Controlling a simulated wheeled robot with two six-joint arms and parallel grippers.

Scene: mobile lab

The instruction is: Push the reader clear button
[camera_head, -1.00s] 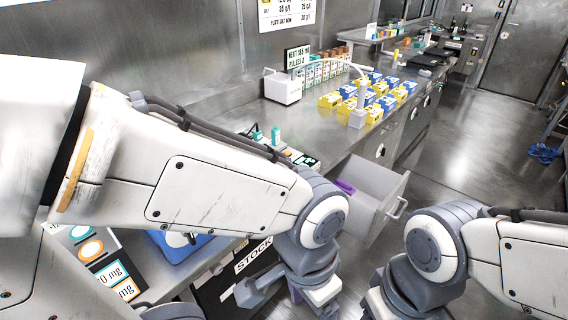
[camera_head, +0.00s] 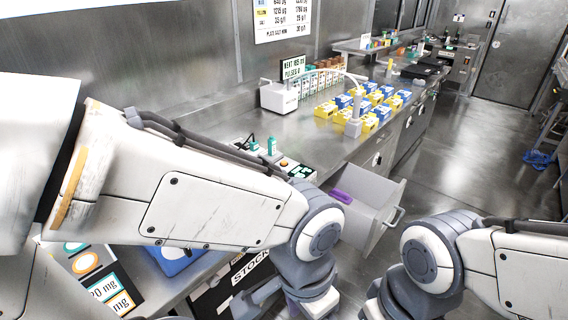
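An open drawer (camera_head: 385,222) with a purple item (camera_head: 341,196) juts out right of my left wrist. A white machine with a display (camera_head: 279,97) and rows of yellow and blue boxes (camera_head: 325,110) stand farther along the bench.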

